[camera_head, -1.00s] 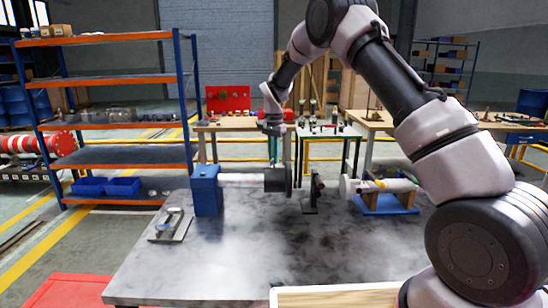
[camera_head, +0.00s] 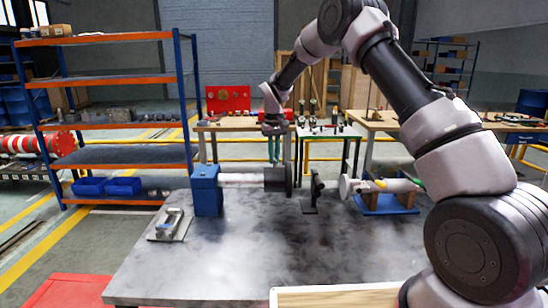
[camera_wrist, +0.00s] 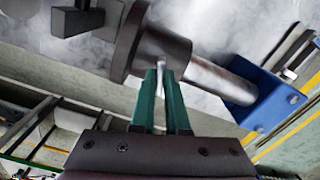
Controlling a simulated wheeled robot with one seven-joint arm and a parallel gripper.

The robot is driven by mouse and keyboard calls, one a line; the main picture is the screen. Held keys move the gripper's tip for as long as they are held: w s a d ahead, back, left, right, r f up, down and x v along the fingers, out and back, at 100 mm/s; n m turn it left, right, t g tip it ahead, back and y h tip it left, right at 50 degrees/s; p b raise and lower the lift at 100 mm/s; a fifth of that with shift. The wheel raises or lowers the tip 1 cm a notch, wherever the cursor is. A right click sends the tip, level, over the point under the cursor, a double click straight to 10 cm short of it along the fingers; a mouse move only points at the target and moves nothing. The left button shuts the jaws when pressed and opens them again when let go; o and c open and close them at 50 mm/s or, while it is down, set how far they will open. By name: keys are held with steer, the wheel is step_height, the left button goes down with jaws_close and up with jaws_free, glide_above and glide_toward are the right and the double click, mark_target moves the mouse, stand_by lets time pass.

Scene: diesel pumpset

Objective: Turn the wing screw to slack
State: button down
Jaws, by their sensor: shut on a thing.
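A blue block (camera_head: 206,190) on the grey table carries a pale horizontal shaft (camera_head: 240,179) with a dark drum and disc (camera_head: 278,179) at its right end. My gripper (camera_head: 274,158) points down from above at this dark drum. In the wrist view my gripper's green fingers (camera_wrist: 163,74) are close together at the edge of the dark drum (camera_wrist: 168,46). They are shut on a small pale piece, the wing screw (camera_wrist: 161,64), of which only a sliver shows between the fingertips. The shaft (camera_wrist: 215,80) and blue block (camera_wrist: 265,90) also show there.
A dark upright stand (camera_head: 314,193) is just right of the disc. A blue cradle (camera_head: 388,205) holds a pale part further right. A metal clamp on a plate (camera_head: 169,224) lies at the left. The table's front middle (camera_head: 240,255) is clear.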

steer(key=n, duration=0.4)
steer(key=shift+n, duration=0.3)
steer(key=n, duration=0.4)
steer(key=shift+n, duration=0.3)
steer(key=c, duration=0.9)
jaws_free()
steer(key=shift+r, duration=0.1)
step_height(320, 180, up, 11)
steer(key=shift+f, duration=0.2)
steer(key=shift+r, duration=0.1)
